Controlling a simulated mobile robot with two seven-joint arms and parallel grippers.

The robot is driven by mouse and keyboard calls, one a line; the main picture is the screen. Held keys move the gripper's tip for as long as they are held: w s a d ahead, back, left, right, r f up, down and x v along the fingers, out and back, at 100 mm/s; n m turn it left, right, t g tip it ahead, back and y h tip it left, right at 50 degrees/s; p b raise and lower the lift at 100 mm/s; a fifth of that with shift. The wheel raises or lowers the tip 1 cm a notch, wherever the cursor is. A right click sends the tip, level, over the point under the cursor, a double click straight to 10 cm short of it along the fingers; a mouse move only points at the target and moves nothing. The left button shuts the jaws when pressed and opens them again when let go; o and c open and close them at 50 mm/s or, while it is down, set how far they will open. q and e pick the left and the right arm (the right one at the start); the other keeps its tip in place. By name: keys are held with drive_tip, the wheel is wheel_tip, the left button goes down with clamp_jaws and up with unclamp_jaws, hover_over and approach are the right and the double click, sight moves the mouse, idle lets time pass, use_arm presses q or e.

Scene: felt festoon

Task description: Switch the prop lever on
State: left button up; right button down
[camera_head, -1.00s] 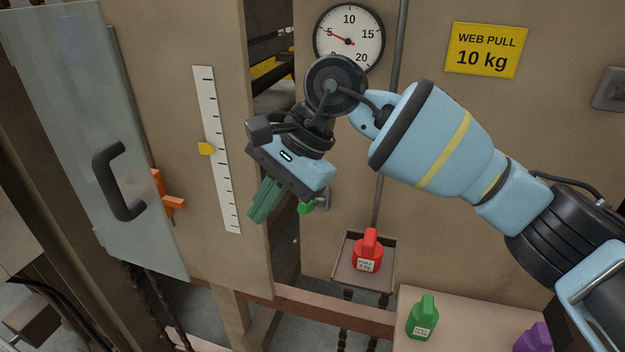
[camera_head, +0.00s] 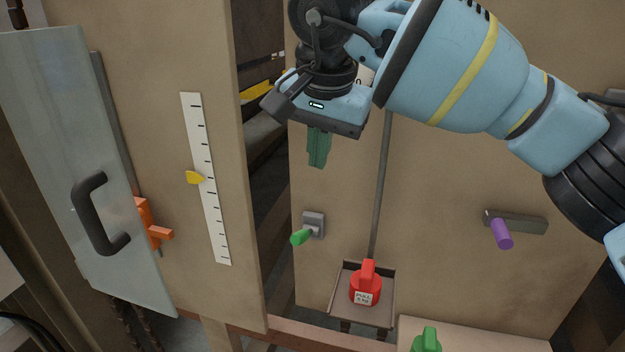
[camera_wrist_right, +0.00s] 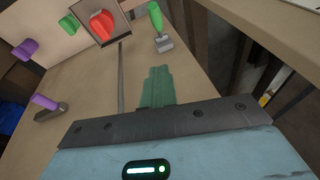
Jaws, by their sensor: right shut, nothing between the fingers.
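Several levers are in view; which is the prop lever is not marked. A green lever (camera_head: 302,236) on a small grey plate (camera_head: 314,222) points down-left and toward me; it also shows in the right wrist view (camera_wrist_right: 155,17). A purple lever (camera_head: 501,234) on a long grey plate is further right, and also shows in the right wrist view (camera_wrist_right: 44,102). An orange lever (camera_head: 158,232) sits behind the glass door's edge. My right gripper (camera_head: 318,162) has dark green fingers, shut and empty, pointing down above the green lever, apart from it. My left gripper is not in view.
A glass door (camera_head: 75,150) with a black handle (camera_head: 90,215) is at left. A scale strip (camera_head: 207,180) with a yellow pointer is on the left panel. A red weight (camera_head: 366,285) sits on a small tray (camera_head: 345,305) below a rod. A green weight (camera_head: 427,340) is at the bottom.

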hover_over(306, 230)
drive_tip(key=d, duration=0.1)
wheel_tip(306, 230, down, 9)
drive_tip(key=shift+s+a+f+p, duration=0.15)
drive_tip(key=shift+s+f, duration=0.05)
drive_tip(key=shift+f, duration=0.3)
drive_tip(key=shift+s+a+f+p, duration=0.15)
drive_tip(key=shift+s+f, duration=0.05)
drive_tip(key=shift+f, duration=0.35)
drive_tip(key=shift+s+a+f+p, duration=0.15)
drive_tip(key=shift+s+f, duration=0.05)
drive_tip(key=shift+f, duration=0.3)
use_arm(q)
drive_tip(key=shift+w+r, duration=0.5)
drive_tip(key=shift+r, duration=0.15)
